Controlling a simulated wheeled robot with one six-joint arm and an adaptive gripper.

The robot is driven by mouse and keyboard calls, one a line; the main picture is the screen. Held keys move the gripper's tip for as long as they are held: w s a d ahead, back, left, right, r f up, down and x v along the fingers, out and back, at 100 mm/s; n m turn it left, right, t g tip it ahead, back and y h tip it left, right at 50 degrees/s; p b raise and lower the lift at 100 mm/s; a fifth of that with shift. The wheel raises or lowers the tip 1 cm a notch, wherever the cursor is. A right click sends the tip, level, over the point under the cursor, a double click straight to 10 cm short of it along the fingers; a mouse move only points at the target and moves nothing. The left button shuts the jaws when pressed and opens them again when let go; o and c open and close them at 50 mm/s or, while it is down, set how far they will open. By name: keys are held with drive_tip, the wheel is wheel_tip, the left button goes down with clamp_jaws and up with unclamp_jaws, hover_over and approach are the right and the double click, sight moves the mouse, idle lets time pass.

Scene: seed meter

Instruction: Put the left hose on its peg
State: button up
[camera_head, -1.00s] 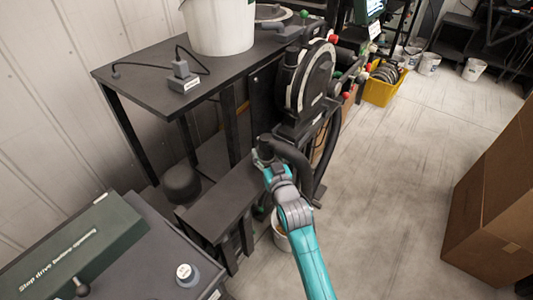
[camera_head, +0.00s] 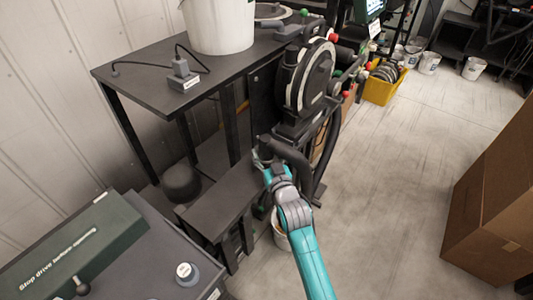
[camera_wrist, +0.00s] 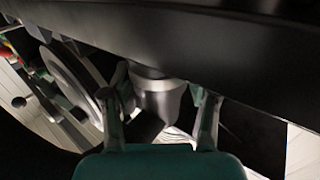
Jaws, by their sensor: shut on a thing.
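My gripper (camera_head: 266,160) is at the near side of the seed meter (camera_head: 308,80), above the edge of a low dark bench. A thick dark hose (camera_head: 293,156) curves from the gripper toward the machine. In the wrist view, the fingers of my gripper (camera_wrist: 159,90) stand on either side of a grey tapered hose end (camera_wrist: 158,100) and are shut on it. A wide dark band crosses the top of that view; I cannot tell whether it is hose or frame. I cannot make out the peg, and the hose's far end is hidden.
The low bench (camera_head: 220,204) lies left of my gripper. A dark table (camera_head: 140,84) holds a white bucket (camera_head: 222,25) and a plug box (camera_head: 183,76). A green-topped cabinet (camera_head: 75,255) is at front left, a cardboard box (camera_head: 490,215) at right. Open floor lies between.

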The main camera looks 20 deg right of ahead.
drive_tip(key=shift+f, duration=0.15)
drive_tip(key=o, duration=1.4)
drive_tip(key=shift+o, duration=0.2)
drive_tip(key=shift+f, duration=0.1)
drive_tip(key=s, duration=1.2)
